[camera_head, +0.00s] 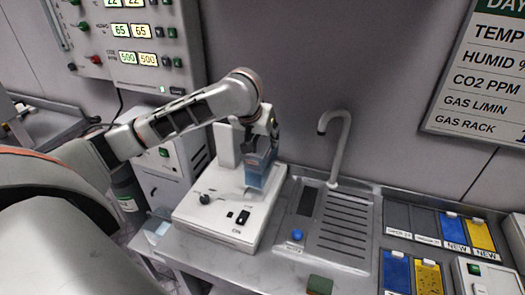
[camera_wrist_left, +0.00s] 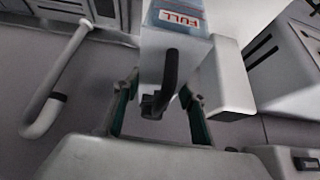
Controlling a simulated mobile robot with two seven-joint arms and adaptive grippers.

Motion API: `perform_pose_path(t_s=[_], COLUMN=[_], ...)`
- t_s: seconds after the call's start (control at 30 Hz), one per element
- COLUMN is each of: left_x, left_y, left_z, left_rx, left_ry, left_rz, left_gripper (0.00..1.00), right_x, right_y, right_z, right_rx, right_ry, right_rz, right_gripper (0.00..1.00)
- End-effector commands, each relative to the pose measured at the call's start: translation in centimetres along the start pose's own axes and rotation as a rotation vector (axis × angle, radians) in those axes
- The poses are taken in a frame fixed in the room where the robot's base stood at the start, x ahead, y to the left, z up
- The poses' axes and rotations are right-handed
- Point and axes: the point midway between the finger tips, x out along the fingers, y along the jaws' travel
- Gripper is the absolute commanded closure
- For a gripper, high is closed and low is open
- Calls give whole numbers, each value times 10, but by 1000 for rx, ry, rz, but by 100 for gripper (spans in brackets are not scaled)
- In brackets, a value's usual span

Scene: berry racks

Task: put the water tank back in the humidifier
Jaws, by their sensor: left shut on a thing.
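The water tank (camera_head: 258,172) is a translucent blue box with a dark handle (camera_wrist_left: 170,72) and a red "FULL" label in the left wrist view (camera_wrist_left: 180,18). My left gripper (camera_head: 260,138) is shut on the tank's handle from above; in the left wrist view its fingers (camera_wrist_left: 158,105) lie either side of the handle. The humidifier (camera_head: 213,213) is a white unit with a knob and a dark switch on its front and an upright white column (camera_wrist_left: 228,80) beside the tank. The tank is upright over the humidifier's top; I cannot tell whether its bottom touches. My right gripper is not in view.
To the right are a sink with a drainer (camera_head: 343,228) and a curved faucet (camera_head: 340,140), also in the left wrist view (camera_wrist_left: 62,85). Blue and yellow packs (camera_head: 480,236) lie farther right. A control panel (camera_head: 145,45) stands behind left.

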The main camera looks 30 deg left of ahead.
Motion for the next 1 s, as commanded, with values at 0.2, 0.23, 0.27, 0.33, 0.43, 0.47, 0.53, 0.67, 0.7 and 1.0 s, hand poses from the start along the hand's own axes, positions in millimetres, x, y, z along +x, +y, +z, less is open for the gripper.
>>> perform_pose_path(t_s=[0.2,0.23,0.27,0.33,0.43,0.47,0.53,0.67,0.7,1.0], left_x=[11,14,18,26,34,36,37,37,37,41], left_y=[0,0,0,0,0,0,0,0,0,0], left_z=[6,9,11,16,21,22,23,22,22,26], left_rx=[-1,0,-1,-1,-1,-1,-1,-1,0,1], left_ry=[3,3,1,1,3,4,6,6,6,1], left_rz=[0,0,0,-1,0,-1,-1,0,0,0], left_gripper=[100,100,100,100,100,100,100,100,100,42], right_x=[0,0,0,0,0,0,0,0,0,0], right_y=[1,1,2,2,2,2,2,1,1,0], right_z=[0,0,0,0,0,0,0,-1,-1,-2], right_rx=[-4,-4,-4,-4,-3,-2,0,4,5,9], right_ry=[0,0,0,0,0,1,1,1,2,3], right_rz=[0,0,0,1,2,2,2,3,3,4], right_gripper=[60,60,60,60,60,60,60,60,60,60])
